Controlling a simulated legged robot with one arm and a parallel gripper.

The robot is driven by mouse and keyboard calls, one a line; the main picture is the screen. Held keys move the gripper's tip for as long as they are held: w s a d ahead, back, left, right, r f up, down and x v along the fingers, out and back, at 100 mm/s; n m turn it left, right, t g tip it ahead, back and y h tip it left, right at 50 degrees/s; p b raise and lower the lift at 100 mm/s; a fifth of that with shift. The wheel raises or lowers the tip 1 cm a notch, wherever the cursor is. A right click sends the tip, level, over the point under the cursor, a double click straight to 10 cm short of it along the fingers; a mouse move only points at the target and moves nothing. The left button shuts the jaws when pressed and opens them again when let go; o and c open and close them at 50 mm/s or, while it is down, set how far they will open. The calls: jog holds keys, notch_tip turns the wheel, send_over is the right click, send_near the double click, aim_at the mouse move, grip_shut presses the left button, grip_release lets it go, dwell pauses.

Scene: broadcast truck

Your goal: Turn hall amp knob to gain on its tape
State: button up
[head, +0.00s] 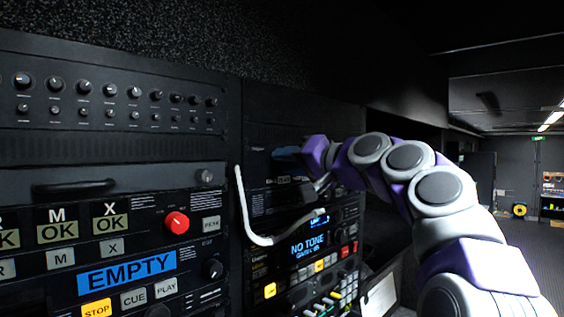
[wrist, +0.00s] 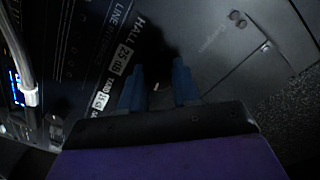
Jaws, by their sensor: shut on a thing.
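My gripper (wrist: 158,80) reaches the dark panel in the wrist view, its two blue fingers on either side of a dark knob (wrist: 156,87). It is shut on that knob; a small pale mark shows between the fingers, but the knob's outline is lost in shadow. The word HALL (wrist: 139,22) is printed beside it. Pale label strips (wrist: 123,60) with rotated figures lie left of the fingers; the gain on them is too small to read surely. In the head view my gripper (head: 290,155) touches the upper part of the right-hand rack and hides the knob.
A white cable (head: 242,205) loops in front of the rack, left of and below my gripper; it also shows in the wrist view (wrist: 22,45). A NO TONE display (head: 308,246) sits below. A panel with a red knob (head: 177,222) and buttons stands at left. The right side is open floor.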

jog(key=shift+d, duration=0.15)
jog(key=o, duration=0.7)
jog(key=shift+o, duration=1.4)
jog(key=shift+s+d+r, duration=0.1)
jog(key=shift+s+d, duration=0.15)
jog(key=shift+d, duration=0.25)
jog(key=shift+o, duration=0.3)
jog(key=shift+d, duration=0.15)
jog(key=b+v, duration=0.3)
jog(key=v, duration=1.3)
jog(key=shift+s+b, duration=0.15)
jog(key=shift+b, duration=0.15)
jog(key=shift+d, duration=0.15)
